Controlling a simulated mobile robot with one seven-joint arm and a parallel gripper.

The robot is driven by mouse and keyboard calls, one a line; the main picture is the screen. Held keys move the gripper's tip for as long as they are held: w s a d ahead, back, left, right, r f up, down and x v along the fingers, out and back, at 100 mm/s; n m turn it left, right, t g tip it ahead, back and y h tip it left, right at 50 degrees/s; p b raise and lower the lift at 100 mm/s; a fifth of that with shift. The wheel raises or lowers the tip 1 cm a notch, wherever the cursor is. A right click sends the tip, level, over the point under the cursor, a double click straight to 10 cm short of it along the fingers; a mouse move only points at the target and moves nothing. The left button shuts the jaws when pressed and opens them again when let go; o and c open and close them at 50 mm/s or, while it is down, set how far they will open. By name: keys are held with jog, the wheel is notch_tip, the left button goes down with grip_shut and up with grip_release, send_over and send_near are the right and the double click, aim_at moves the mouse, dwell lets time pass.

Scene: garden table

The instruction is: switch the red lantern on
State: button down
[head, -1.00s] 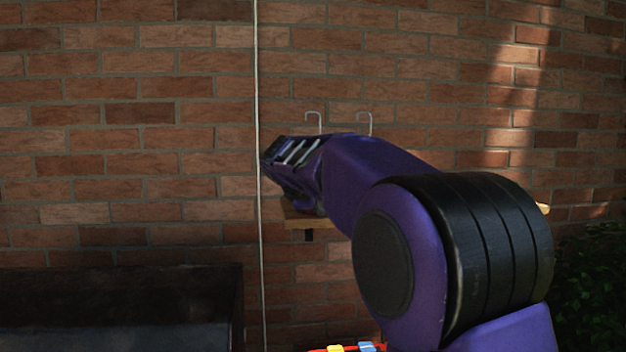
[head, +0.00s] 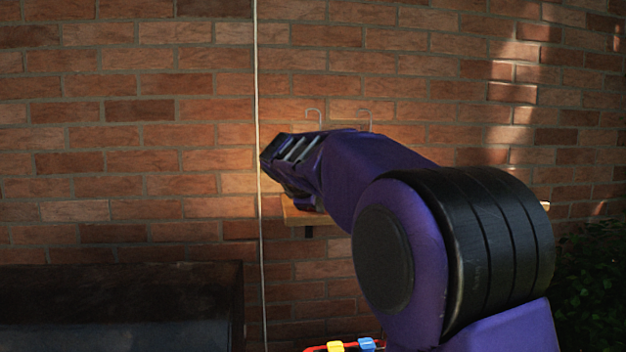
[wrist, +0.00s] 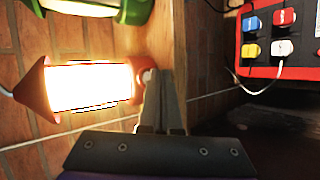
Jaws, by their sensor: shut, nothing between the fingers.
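The red lantern (wrist: 92,88) lies sideways in the wrist view, and its body glows bright white-yellow. A small pale knob (wrist: 147,76) is at its base end. My gripper (wrist: 162,82) is shut and empty, with its fingertips right beside the knob; I cannot tell whether they touch it. In the head view my gripper (head: 272,157) is in front of the wall, and my arm hides the lantern bodies. Two thin wire hooks (head: 315,115) show above the arm.
A green lantern (wrist: 130,10) is beside the red one, partly cut off. The wooden shelf (wrist: 205,45) also shows in the head view (head: 298,215). A red box (wrist: 283,72) with several coloured switches and a cable is at right. A dark container (head: 120,290) is lower left.

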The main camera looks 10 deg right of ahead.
jog(key=shift+s, duration=0.25)
jog(key=shift+s, duration=0.1)
jog(key=s+b, duration=0.1)
jog(key=s, duration=0.1)
jog(key=s+b, duration=0.1)
jog(key=s, duration=0.1)
jog(key=s+d+b, duration=0.1)
jog(key=shift+s, duration=0.4)
jog(key=shift+a, duration=0.1)
